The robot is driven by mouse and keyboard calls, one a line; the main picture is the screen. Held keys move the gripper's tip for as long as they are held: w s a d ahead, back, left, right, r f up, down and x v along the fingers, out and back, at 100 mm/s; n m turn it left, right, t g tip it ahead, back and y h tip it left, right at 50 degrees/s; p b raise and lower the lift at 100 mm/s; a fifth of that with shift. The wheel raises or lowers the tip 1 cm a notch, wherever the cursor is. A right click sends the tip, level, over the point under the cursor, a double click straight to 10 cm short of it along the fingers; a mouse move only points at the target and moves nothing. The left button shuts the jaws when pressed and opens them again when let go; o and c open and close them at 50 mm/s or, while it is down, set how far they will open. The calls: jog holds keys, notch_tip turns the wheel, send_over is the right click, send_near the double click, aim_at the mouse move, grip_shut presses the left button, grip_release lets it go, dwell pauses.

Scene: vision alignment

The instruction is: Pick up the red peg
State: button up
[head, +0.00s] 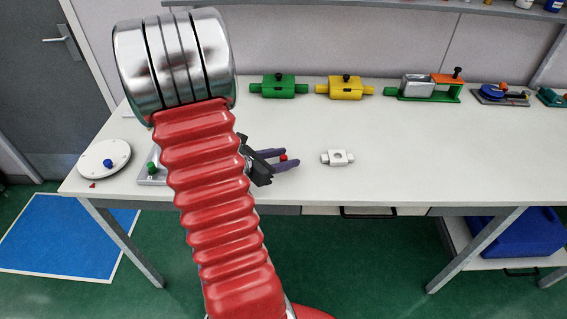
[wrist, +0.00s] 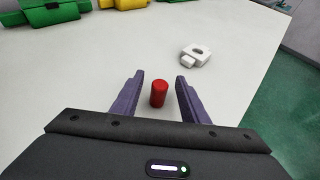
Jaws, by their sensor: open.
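The red peg (wrist: 158,94) is a small cylinder standing upright on the white table, seen in the wrist view between the two purple fingers of my gripper (wrist: 157,90). The fingers are open, with a gap to the peg on each side. In the head view the red peg (head: 283,157) shows as a small red spot by the fingertips of my gripper (head: 285,158). My red arm hides part of the table there.
A white block with a hole (wrist: 196,55) lies just beyond the peg to the right. Green (head: 278,86) and yellow (head: 345,88) blocks stand along the back of the table. A round white plate with a blue knob (head: 104,160) is at the left. The table's middle right is clear.

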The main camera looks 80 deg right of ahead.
dwell(0.3)
grip_shut()
dwell(0.3)
